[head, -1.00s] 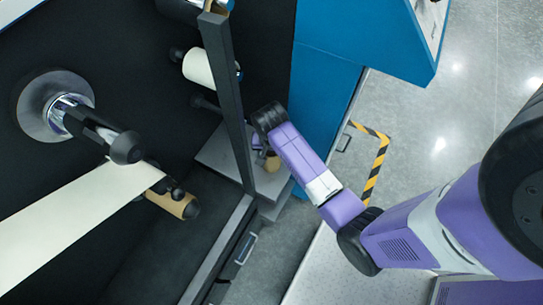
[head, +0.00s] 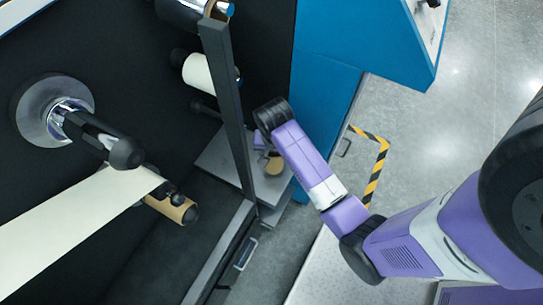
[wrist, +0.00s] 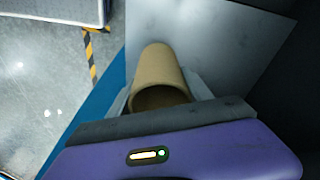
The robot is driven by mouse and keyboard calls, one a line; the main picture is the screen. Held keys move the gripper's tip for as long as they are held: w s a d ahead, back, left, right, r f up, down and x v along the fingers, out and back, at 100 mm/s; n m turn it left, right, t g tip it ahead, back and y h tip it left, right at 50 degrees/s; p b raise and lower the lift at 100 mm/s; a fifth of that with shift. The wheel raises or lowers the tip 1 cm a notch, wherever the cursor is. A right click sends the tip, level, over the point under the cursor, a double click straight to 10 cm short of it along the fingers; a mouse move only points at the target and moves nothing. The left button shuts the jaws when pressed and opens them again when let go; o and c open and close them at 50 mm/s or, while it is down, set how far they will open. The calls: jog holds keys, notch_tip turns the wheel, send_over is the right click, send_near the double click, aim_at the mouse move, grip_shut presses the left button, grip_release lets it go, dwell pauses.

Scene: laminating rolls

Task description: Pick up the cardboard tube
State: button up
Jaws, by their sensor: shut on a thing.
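The tan cardboard tube (wrist: 158,72) stands out in the wrist view, its open end toward the camera. My gripper (wrist: 163,92) is shut on it, with a grey finger on each side. In the head view a small tan end of the tube (head: 274,166) shows beside my forearm, over the grey shelf at the machine's foot. My gripper is mostly hidden there behind the arm and the dark post.
The grey shelf (head: 221,160) lies under the tube. A dark upright post (head: 228,100) stands close left of my arm, and a blue cabinet (head: 325,95) close right. Rollers with a white web (head: 80,225) and another cardboard core (head: 170,208) are at left.

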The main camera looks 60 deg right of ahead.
jog(key=s+b, duration=0.1)
jog(key=s, duration=1.6)
jog(key=shift+d, duration=0.45)
jog(key=shift+f, duration=0.1)
